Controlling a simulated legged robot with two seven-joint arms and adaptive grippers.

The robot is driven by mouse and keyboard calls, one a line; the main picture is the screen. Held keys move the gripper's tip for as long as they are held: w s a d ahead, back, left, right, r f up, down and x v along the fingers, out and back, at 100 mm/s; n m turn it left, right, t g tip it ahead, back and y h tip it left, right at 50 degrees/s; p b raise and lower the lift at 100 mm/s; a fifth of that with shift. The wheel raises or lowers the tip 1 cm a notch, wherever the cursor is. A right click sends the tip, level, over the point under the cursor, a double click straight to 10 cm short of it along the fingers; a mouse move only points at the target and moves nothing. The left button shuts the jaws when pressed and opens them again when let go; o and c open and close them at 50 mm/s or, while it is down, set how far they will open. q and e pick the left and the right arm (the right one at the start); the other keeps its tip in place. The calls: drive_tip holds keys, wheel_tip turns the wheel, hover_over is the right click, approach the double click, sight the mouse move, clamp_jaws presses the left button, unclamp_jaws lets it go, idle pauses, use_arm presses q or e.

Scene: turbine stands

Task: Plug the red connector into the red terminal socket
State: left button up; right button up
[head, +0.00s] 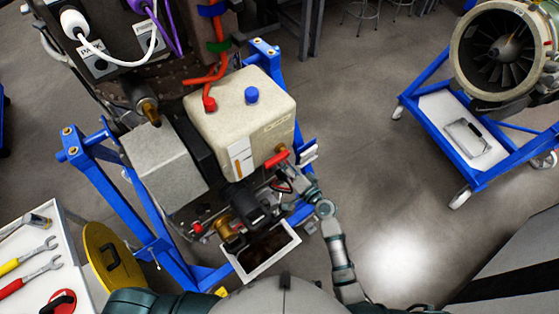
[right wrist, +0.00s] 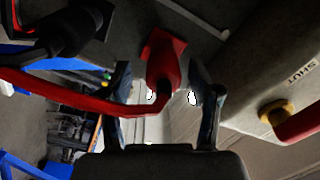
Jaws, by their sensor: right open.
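A red connector (right wrist: 163,68) with a thick red cable (right wrist: 70,98) running off to the left shows in the right wrist view. It lies against a red square piece on a dark panel, possibly the terminal socket; I cannot tell whether it is seated. My right gripper (head: 289,180) is open beside the front of the cream box in the head view. In the right wrist view my right gripper (right wrist: 158,88) has the connector ahead of it, with one dark finger on its right side; contact is unclear. My left gripper is out of the head view.
The cream box (head: 235,105) has a red-handled lever (head: 277,158) close to my right gripper. A black connector (right wrist: 72,32) sits to the left in the wrist view. The blue stand (head: 150,220) frames the machinery. A tool cart (head: 35,245) stands at left.

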drive_tip(key=shift+d, duration=0.25)
drive_tip(key=shift+a+r, duration=0.1)
drive_tip(key=shift+a, duration=0.4)
drive_tip(key=shift+s+a+r, duration=0.1)
drive_tip(key=shift+a+r, duration=0.05)
drive_tip(key=shift+a, duration=0.4)
drive_tip(key=shift+d, duration=0.6)
drive_tip(key=shift+d+f, duration=0.3)
drive_tip(key=shift+f, duration=0.05)
drive_tip(key=shift+a, duration=0.3)
drive_tip(key=shift+a+r, duration=0.1)
drive_tip(key=shift+a, duration=0.05)
drive_tip(key=c, duration=0.4)
drive_tip(key=shift+a, duration=0.15)
clamp_jaws()
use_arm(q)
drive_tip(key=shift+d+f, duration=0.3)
use_arm(e)
drive_tip(key=shift+d, duration=0.2)
